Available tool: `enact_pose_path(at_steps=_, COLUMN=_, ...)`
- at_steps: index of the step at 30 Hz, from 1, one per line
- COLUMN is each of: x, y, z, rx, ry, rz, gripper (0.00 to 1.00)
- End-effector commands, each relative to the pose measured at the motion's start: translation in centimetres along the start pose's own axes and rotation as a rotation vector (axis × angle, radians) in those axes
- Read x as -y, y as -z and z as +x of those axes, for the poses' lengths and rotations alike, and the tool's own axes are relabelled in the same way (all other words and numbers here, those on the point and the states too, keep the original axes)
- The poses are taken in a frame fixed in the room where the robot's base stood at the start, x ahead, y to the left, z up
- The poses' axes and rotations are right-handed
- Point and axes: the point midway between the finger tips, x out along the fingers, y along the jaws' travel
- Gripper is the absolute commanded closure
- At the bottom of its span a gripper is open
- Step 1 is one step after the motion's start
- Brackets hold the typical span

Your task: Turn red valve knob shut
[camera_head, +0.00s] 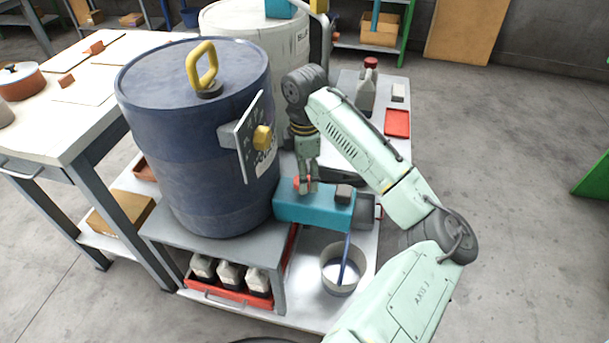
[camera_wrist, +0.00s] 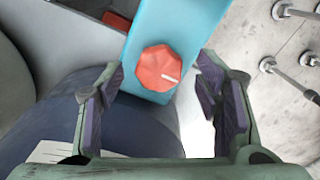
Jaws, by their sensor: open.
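The red valve knob (camera_wrist: 158,68) is faceted, with a white mark line pointing to the right and slightly down in the wrist view. It sits on a teal block (camera_wrist: 178,30). In the head view the teal block (camera_head: 300,207) stands beside the blue drum, and a bit of the red knob (camera_head: 297,182) shows by my fingers. My gripper (camera_wrist: 157,95) is open and empty, with its dark pads on either side of the knob and the knob between and beyond them. In the head view my gripper (camera_head: 307,187) points down just over the block. Whether a pad touches the knob cannot be told.
A blue drum (camera_head: 190,170) with a yellow handle and a plate with a yellow knob (camera_head: 262,138) stands close left of my gripper. A white pot (camera_head: 343,283) stands below. Open floor lies to the right.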

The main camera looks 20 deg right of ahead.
Motion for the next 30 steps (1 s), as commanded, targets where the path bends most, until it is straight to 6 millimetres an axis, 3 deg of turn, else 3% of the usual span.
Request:
enact_pose_path(at_steps=5, x=0.01, y=0.02, z=1.29, rx=0.0, ry=0.0, rz=-0.001, gripper=0.41)
enact_pose_path(at_steps=14, x=-0.01, y=0.03, z=1.47, rx=0.0, ry=-0.001, rz=-0.001, gripper=0.42)
enact_pose_path(at_steps=30, x=-0.01, y=0.03, z=1.45, rx=0.0, ry=-0.001, rz=0.0, gripper=0.78)
